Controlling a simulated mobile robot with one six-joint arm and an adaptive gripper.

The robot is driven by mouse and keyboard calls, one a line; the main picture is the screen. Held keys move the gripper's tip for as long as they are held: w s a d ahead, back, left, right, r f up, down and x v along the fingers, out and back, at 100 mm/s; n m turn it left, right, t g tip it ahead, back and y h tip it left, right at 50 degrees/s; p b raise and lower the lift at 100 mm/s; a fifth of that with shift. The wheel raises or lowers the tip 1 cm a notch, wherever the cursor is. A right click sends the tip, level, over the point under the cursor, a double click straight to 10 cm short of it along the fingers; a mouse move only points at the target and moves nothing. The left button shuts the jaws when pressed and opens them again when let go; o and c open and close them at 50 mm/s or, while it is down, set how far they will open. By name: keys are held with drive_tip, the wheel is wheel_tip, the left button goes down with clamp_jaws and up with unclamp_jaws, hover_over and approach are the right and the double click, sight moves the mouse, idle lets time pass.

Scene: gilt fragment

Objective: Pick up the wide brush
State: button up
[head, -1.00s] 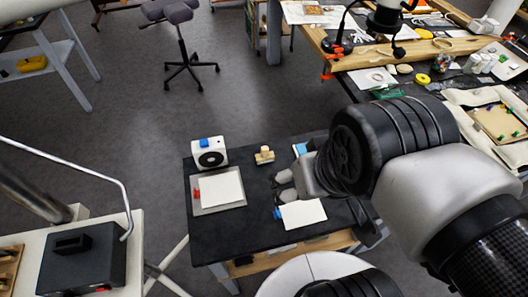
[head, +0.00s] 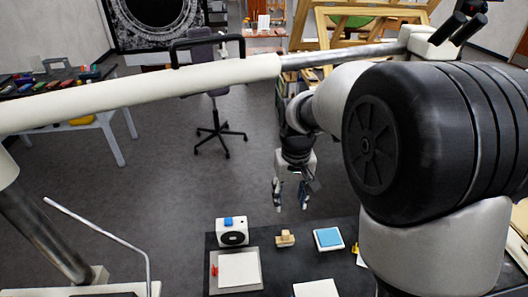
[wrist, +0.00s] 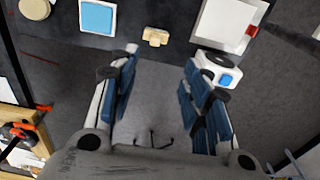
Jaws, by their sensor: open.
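A small pale wooden piece with a raised block on top (head: 285,238) stands on the dark table. It is the likeliest wide brush, but I cannot make out bristles. It also shows at the top of the wrist view (wrist: 155,37), just beyond the fingertips and between their lines. My gripper (head: 291,204) hangs pointing down, open and empty, in the picture above the table's far edge. In the wrist view its two blue-lined fingers (wrist: 158,62) stand well apart, with only floor showing between them.
On the dark table (head: 300,262), a white device with a blue top (head: 232,232) stands left of the wooden piece. A blue pad (head: 328,238) lies right of it. A white sheet on a grey tray (head: 238,270) lies nearer.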

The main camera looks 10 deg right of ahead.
hover_over(286, 232)
wheel_tip(286, 232, down, 4)
drive_tip(key=shift+g, duration=0.3)
drive_tip(key=f+b, duration=0.1)
drive_tip(key=f, duration=0.7)
drive_tip(key=f+b, duration=0.1)
drive_tip(key=f, duration=0.3)
drive_tip(key=shift+s+a+b, duration=0.15)
drive_tip(key=shift+a+b, duration=0.2)
drive_tip(key=shift+a, duration=0.05)
drive_tip(key=shift+w+d+f+b, duration=0.15)
drive_tip(key=shift+f+b, duration=0.4)
drive_tip(key=shift+f, duration=0.9)
drive_tip(key=shift+w+d+f+b, duration=0.15)
drive_tip(key=shift+f+b, duration=0.35)
drive_tip(key=shift+f, duration=0.95)
drive_tip(key=shift+s, duration=0.1)
drive_tip(key=shift+c, duration=0.3)
clamp_jaws()
